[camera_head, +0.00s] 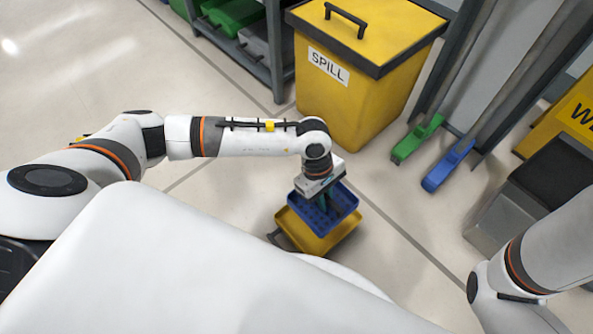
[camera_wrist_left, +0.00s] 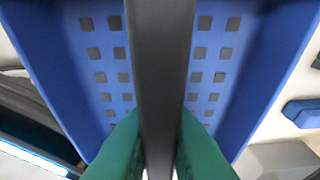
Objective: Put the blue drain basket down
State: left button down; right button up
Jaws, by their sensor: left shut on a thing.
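The blue drain basket (camera_head: 340,213) hangs under my left gripper (camera_head: 325,202) in the head view, above or in a yellow tray (camera_head: 312,242); I cannot tell whether they touch. In the left wrist view the basket (camera_wrist_left: 75,60) fills the picture, with rows of square holes in its floor. A dark bar (camera_wrist_left: 160,60) crosses it down the middle, and the green fingers of my left gripper (camera_wrist_left: 158,150) are shut on this bar. My right gripper is out of view; only part of my right arm shows at the right edge.
A yellow spill bin (camera_head: 345,95) with a dark-rimmed lid stands behind the basket. A green broom head (camera_head: 417,138) and a blue one (camera_head: 448,166) rest on the floor to the right. A dark shelf (camera_head: 245,55) stands at the back. The floor left of the tray is clear.

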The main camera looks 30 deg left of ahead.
aim_at(320, 215)
pick_arm(q)
jog(key=shift+s+a+f, duration=0.1)
jog(key=shift+a+f, duration=0.05)
jog(key=shift+f, duration=0.25)
notch_tip(320, 215, down, 10)
jog(key=b, duration=0.7)
jog(key=shift+r, duration=0.4)
jog(key=c, duration=1.5)
grip_release()
jog(key=shift+o, duration=0.2)
